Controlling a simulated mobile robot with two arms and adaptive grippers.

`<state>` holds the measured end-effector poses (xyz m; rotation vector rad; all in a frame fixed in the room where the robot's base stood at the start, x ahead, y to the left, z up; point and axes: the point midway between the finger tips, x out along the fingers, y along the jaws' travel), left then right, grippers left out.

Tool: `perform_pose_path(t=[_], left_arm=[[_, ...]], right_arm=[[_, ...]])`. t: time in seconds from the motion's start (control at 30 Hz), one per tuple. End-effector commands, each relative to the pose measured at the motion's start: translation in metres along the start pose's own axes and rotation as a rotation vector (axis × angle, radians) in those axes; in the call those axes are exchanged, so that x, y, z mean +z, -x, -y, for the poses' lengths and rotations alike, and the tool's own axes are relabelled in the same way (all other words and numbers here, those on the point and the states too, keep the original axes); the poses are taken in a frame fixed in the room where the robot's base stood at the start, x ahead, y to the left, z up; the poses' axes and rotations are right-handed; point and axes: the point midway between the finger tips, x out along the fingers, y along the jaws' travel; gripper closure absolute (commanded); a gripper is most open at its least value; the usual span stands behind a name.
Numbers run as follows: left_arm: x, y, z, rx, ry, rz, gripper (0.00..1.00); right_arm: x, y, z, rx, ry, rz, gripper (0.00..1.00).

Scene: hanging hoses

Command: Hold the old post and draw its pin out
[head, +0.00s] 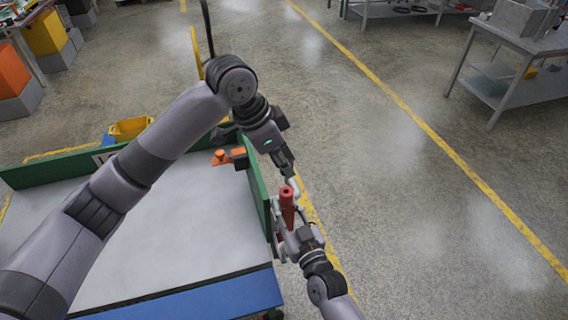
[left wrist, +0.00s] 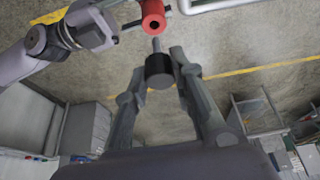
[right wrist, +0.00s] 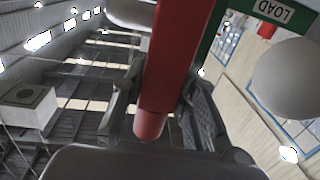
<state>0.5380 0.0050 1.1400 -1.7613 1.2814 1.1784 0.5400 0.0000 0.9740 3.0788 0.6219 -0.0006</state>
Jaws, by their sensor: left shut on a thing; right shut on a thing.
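The old post is a red tube (head: 287,205) beyond the cart's right green wall. My right gripper (head: 293,228) is shut around the post from below. In the right wrist view the red post (right wrist: 172,60) runs between the right fingers (right wrist: 160,112). My left gripper (head: 290,178) is above the post. In the left wrist view its fingers (left wrist: 158,62) are shut on the pin's black head (left wrist: 160,70). The thin grey pin shaft (left wrist: 156,45) points toward the post's end (left wrist: 153,14), where a dark hole shows. I cannot tell whether the shaft tip touches the post.
An orange fitting (head: 229,157) sits by the right wall. A yellow bin (head: 130,128) stands behind. A grey workbench (head: 520,50) is far right. The floor to the right is clear.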

Motion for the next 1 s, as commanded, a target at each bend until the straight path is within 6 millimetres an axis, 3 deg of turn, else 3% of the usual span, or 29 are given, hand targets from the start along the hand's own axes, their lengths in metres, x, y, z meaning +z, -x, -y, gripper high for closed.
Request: perform_pose_path(t=[0.57, 1.0], left_arm=[[-0.003, 0.006, 0.0, -0.001, -0.001, -0.002, 1.0], [-0.012, 0.029, 0.0, -0.002, 0.0, -0.002, 1.0]], right_arm=[[0.0, 0.0, 0.0, 0.0, 0.0, 0.001, 1.0], [0.0, 0.0, 0.0, 0.0, 0.0, 0.001, 1.0]])
